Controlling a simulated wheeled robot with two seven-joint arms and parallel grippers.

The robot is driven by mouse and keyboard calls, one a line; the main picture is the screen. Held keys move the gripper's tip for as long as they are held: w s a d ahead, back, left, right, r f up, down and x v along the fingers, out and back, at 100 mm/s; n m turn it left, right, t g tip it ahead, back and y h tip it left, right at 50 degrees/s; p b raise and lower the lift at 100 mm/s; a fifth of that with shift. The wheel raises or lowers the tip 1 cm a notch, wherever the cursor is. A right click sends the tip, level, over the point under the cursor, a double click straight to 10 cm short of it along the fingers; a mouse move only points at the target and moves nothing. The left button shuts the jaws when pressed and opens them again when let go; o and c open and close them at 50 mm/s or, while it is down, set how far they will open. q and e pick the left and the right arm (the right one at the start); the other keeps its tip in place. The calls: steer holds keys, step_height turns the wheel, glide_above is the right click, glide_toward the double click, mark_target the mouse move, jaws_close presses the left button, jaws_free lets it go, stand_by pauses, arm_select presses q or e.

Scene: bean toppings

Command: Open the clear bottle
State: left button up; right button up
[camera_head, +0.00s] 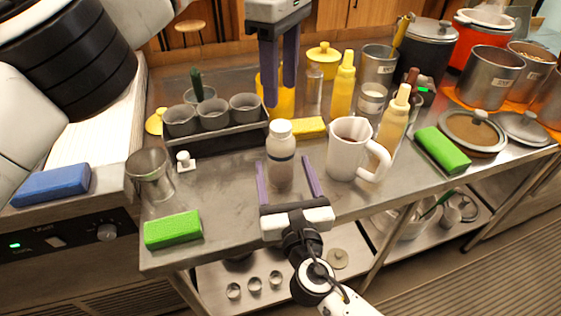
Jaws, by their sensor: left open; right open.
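A clear bottle (281,165) with a white cap (279,129) stands upright on the steel table. The cap is on it, and its contents look pale with a dark band near the top. My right gripper (286,176) comes from the front with its purple fingers spread, one on each side of the bottle's lower part. I cannot tell whether they touch it. My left gripper (279,98) points down from above, behind and higher than the cap. Its fingers are apart with nothing visibly held between them.
A white pitcher (345,154) stands close right of the bottle. A black rack (216,133) with grey cups is behind left, and a yellow sponge (310,127) lies behind. A green sponge (173,230) and metal cup (150,174) are left. The table's front edge is near.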

mark_target(281, 125)
steer(key=w, duration=0.3)
steer(key=w+a, duration=0.1)
steer(key=w, duration=0.3)
steer(key=shift+w+a, duration=0.15)
steer(key=shift+a, duration=0.05)
jaws_close()
arm_select(q)
steer(key=m, duration=1.3)
steer(key=shift+f+m, duration=0.3)
steer(key=shift+f, duration=3.75)
